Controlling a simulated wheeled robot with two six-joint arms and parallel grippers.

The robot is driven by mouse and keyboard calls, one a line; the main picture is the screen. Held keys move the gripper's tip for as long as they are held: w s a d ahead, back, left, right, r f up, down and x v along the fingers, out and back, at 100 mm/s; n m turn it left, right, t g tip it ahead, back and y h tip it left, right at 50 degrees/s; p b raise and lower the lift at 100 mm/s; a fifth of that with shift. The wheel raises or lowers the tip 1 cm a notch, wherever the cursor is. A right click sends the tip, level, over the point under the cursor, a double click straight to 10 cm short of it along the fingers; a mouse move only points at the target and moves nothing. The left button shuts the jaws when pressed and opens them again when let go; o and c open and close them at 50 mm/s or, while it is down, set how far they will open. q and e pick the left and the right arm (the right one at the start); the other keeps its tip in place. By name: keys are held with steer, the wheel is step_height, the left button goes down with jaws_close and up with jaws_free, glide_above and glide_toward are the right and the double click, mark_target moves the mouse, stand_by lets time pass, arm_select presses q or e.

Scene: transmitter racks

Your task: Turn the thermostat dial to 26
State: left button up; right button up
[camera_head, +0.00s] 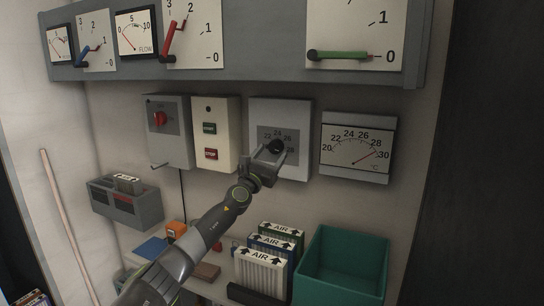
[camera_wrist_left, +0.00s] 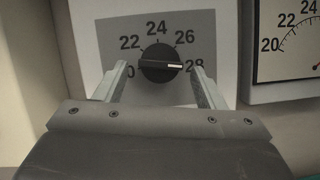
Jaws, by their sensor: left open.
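The thermostat dial (camera_wrist_left: 160,63) is a round black knob on a grey scale plate (camera_wrist_left: 205,45) marked 20 to 28. Its white pointer line points right, at about 28. In the head view the dial (camera_head: 276,146) sits on a white wall box (camera_head: 295,110). My left gripper (camera_head: 268,157) is in front of this box, with its fingers spread on either side of the dial. In the left wrist view, gaps show between the dial and both fingers of the gripper (camera_wrist_left: 158,74). The fingers partly hide the 20 and the 28. My right gripper is not in view.
A thermometer gauge (camera_head: 357,145) hangs right of the thermostat, its red needle near 30. A start/stop box (camera_head: 211,180) and a red-switch box (camera_head: 168,145) are to the left. Below are AIR filters (camera_head: 262,270) and a green bin (camera_head: 340,285).

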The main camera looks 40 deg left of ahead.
arm_select(q)
steer(key=shift+w+a+r, duration=0.15)
steer(key=shift+w+r, duration=0.1)
steer(key=shift+w, duration=0.3)
steer(key=c, duration=0.9)
steer(key=shift+c, duration=0.2)
